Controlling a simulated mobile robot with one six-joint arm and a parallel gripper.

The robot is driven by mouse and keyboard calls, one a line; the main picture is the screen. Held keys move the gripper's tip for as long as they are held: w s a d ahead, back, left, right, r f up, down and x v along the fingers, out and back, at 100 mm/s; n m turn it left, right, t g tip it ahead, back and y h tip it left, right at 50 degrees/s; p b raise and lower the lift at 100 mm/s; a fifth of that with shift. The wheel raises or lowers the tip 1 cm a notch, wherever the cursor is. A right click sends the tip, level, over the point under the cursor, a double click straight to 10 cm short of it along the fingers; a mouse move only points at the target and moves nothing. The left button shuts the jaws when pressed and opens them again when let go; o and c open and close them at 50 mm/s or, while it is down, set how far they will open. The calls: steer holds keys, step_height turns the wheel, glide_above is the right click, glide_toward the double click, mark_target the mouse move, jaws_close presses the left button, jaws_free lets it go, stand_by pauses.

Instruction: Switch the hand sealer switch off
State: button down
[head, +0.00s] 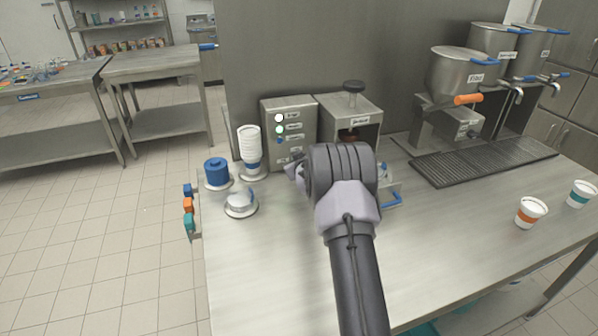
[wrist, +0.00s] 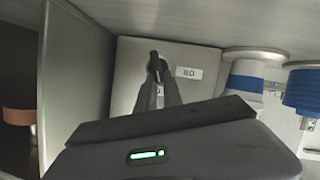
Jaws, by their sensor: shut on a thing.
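The grey control box (head: 268,125) stands at the back of the counter with several labelled buttons on its front, left of the hand sealer (head: 362,108). My gripper (head: 292,172) is low in front of this box in the head view and hides part of its lower front. In the wrist view my gripper (wrist: 158,88) points at a grey panel (wrist: 127,75) with a white label (wrist: 188,73). Its fingers are shut on a small dark switch lever (wrist: 154,57) left of the label. The lever's exact position is hard to read.
Metal dispensers (head: 465,75) and a drip grate (head: 485,160) are to the right. The front-left counter (head: 265,270) is clear.

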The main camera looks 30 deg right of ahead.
steer(key=shift+a+f+n+h+b, duration=0.25)
steer(key=shift+f+n+h+b, duration=0.15)
steer(key=shift+n+b, duration=0.5)
steer(key=shift+w+a+n+h+b, duration=0.15)
steer(key=shift+a+n+h+b, duration=0.1)
steer(key=shift+n+h+b, duration=0.5)
steer(key=n, duration=0.1)
steer(key=n+h, duration=0.1)
steer(key=n, duration=0.1)
steer(key=n+h, duration=0.1)
steer(key=shift+w+a+f+n+t, duration=0.1)
steer(key=shift+a+f+n+t, duration=0.2)
steer(key=shift+f+t, duration=0.1)
steer(key=shift+n, duration=0.25)
steer(key=c, duration=1.5)
jaws_free()
steer(key=shift+f, duration=0.1)
